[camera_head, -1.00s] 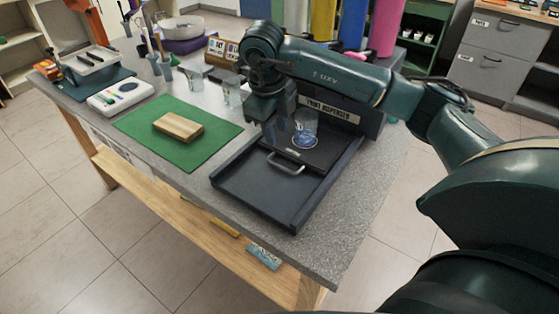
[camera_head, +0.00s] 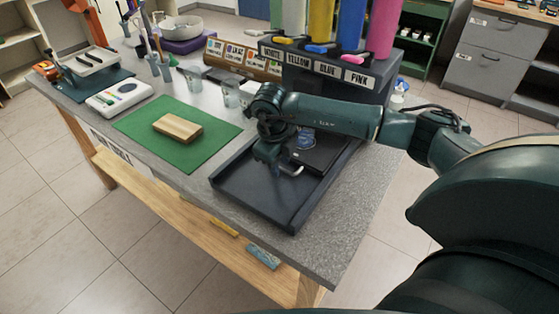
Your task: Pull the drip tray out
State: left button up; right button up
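The drip tray (camera_head: 322,156) is a dark flat plate lying inside a larger dark open-fronted base (camera_head: 262,195) at the foot of the dispenser. A light metal handle (camera_head: 298,166) is on the tray's front edge, partly hidden by my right gripper. My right gripper (camera_head: 280,167) points down at the handle, overlapping it in the picture. Its fingers are dark and small, and I cannot tell whether they are open or closed around the handle. A clear cup with a blue bottom (camera_head: 306,141) stands on the tray, partly hidden by my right arm. My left gripper is out of view.
The dispenser (camera_head: 335,82) with coloured tubes stands behind the tray. A green mat (camera_head: 205,158) with a wooden block (camera_head: 178,127) lies to the left. Clear cups (camera_head: 230,97) stand at the mat's far edge. The base's open front is bare.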

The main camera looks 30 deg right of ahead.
grip_shut()
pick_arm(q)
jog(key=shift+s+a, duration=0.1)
pick_arm(e)
jog(key=shift+a, duration=0.1)
dwell(0.5)
